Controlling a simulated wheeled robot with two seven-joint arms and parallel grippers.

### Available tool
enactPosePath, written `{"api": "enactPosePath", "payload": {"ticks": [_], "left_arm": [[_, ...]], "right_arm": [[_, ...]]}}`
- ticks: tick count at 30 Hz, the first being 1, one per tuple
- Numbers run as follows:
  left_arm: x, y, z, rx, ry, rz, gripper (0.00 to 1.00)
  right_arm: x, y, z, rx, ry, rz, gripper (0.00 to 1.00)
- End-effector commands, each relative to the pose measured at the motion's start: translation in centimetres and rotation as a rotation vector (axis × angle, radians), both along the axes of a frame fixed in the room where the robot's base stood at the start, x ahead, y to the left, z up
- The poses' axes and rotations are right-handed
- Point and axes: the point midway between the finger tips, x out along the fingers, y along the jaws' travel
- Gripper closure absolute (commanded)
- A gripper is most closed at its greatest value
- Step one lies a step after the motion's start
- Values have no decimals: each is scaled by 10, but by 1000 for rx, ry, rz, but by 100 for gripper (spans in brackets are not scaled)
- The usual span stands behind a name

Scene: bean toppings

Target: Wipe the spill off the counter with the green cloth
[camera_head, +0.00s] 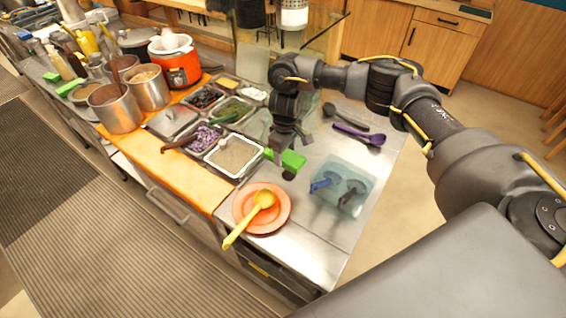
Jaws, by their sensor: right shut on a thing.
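My right gripper (281,152) points down over the steel counter (318,165), in the middle of the view. It is shut on the green cloth (293,160), which sticks out to the right of the fingers. A small dark round patch (289,176), which looks like the spill, lies on the counter just below the cloth. I cannot tell whether the cloth touches the counter or hides part of the patch. My left gripper is not in view.
An orange plate (245,220) with a yellow ladle (262,200) stands in front. A translucent blue bin (341,187) with utensils is to the right. A purple spoon (358,134) and a black spoon (345,115) lie behind. Topping trays (235,157) are to the left.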

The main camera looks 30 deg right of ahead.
Motion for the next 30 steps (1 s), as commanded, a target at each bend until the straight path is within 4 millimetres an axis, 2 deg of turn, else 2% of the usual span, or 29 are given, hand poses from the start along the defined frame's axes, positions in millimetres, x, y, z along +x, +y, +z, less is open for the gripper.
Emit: {"api": "enactPosePath", "payload": {"ticks": [1, 6, 20, 30], "left_arm": [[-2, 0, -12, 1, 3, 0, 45], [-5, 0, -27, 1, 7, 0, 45], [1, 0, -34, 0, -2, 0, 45], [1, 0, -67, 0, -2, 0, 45]], "right_arm": [[-1, -1, -15, 1, 2, -2, 66], [-1, -2, -38, 1, 3, -3, 66], [0, 0, -47, 2, 2, 0, 66], [0, 0, -74, 1, 2, 1, 66]]}}
